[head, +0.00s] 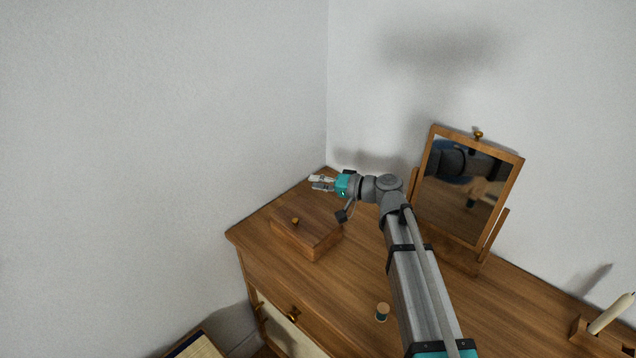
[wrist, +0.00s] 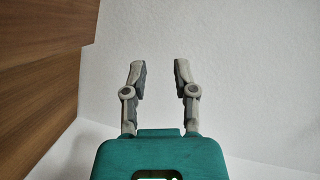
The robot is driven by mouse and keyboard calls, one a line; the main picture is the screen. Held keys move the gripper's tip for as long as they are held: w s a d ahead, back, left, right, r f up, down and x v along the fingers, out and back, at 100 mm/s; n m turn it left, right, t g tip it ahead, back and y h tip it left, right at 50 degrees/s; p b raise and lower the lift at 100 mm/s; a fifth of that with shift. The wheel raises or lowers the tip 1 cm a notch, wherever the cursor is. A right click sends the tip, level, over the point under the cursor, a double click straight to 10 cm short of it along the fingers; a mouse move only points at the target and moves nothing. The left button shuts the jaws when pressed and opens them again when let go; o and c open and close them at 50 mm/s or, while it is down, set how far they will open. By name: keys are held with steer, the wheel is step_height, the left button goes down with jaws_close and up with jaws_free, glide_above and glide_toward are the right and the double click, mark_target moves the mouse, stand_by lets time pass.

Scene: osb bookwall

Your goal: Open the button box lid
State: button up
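The button box (head: 305,228) is a low wooden box on the dresser top, near its left end. Its lid is flat, with a small round knob (head: 295,221) near the front left edge. The lid looks shut. My gripper (head: 312,183) is above and behind the box, toward the wall corner, pointing left. In the wrist view my gripper (wrist: 158,65) shows two fingers apart with nothing between them. The box does not clearly show in the wrist view; a wooden surface fills its left side.
A tilting mirror (head: 468,190) in a wooden frame stands at the back right of the dresser (head: 345,290). A small spool-like object (head: 382,312) stands near the front. White walls meet behind the box.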

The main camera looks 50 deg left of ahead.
steer(key=shift+o, duration=0.9)
steer(key=shift+w+d, duration=0.1)
steer(key=p+v, duration=0.2)
steer(key=v, duration=1.1)
steer(key=shift+d, duration=0.25)
steer(key=shift+w+r, duration=0.1)
steer(key=shift+w, duration=0.05)
steer(key=shift+r, duration=0.15)
